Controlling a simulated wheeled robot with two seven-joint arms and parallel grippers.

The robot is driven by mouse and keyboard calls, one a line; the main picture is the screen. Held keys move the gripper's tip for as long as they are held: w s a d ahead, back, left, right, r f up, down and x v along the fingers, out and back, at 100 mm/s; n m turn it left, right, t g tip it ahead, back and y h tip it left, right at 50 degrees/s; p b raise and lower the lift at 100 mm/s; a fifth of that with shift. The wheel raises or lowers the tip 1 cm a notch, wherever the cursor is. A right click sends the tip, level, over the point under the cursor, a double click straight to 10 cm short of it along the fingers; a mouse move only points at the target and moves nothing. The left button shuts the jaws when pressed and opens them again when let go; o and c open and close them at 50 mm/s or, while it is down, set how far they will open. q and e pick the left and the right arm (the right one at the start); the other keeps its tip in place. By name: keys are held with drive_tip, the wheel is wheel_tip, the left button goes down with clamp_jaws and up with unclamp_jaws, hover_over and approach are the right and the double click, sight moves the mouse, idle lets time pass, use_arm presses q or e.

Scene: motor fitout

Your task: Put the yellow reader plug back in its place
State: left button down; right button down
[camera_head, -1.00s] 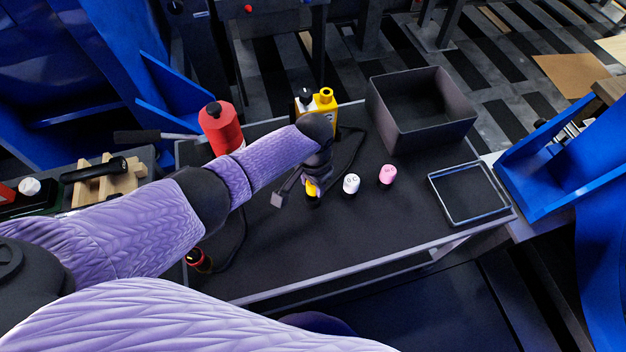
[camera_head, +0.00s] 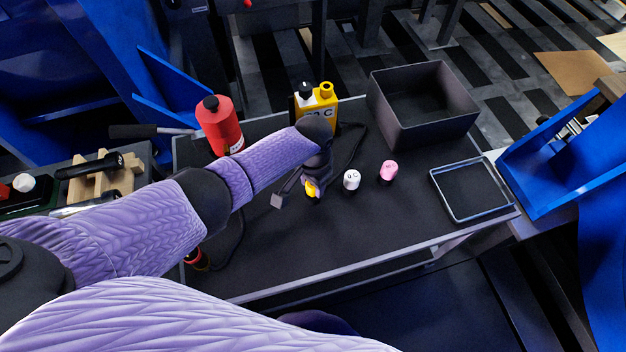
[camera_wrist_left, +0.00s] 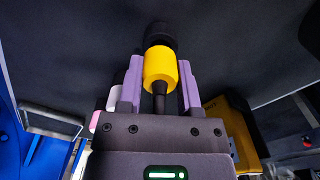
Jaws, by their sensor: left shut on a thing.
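The yellow reader plug (camera_wrist_left: 160,68) is between the two purple fingers of my left gripper (camera_wrist_left: 158,85) in the left wrist view. It has a yellow collar, a wide black end pointing away from the gripper and a thin black neck towards it. In the head view my left gripper (camera_head: 308,187) is low over the dark bench, and a bit of the yellow plug (camera_head: 311,189) shows beside it. The yellow reader (camera_head: 322,103) stands upright at the bench's back edge, partly behind my arm. It also shows in the left wrist view (camera_wrist_left: 230,125). My right gripper is not in view.
A white cap (camera_head: 351,180) and a pink cap (camera_head: 388,171) stand right of the gripper. A black bin (camera_head: 432,127) and a shallow framed tray (camera_head: 484,214) are farther right. A red canister (camera_head: 220,128) stands at the back left. The bench front is mostly clear.

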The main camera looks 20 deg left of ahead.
use_arm(q)
drive_tip(key=shift+f, duration=0.3)
drive_tip(key=shift+f+b, duration=0.2)
drive_tip(key=shift+b, duration=0.1)
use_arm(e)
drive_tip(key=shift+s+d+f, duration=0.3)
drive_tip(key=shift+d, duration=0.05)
use_arm(q)
drive_tip(key=shift+f, duration=0.1)
drive_tip(key=shift+c, duration=2.4)
unclamp_jaws()
drive_tip(key=shift+o, duration=1.4)
wheel_tip(320, 180, up, 9)
drive_tip(key=p, duration=0.6)
drive_tip(key=shift+r, duration=0.45)
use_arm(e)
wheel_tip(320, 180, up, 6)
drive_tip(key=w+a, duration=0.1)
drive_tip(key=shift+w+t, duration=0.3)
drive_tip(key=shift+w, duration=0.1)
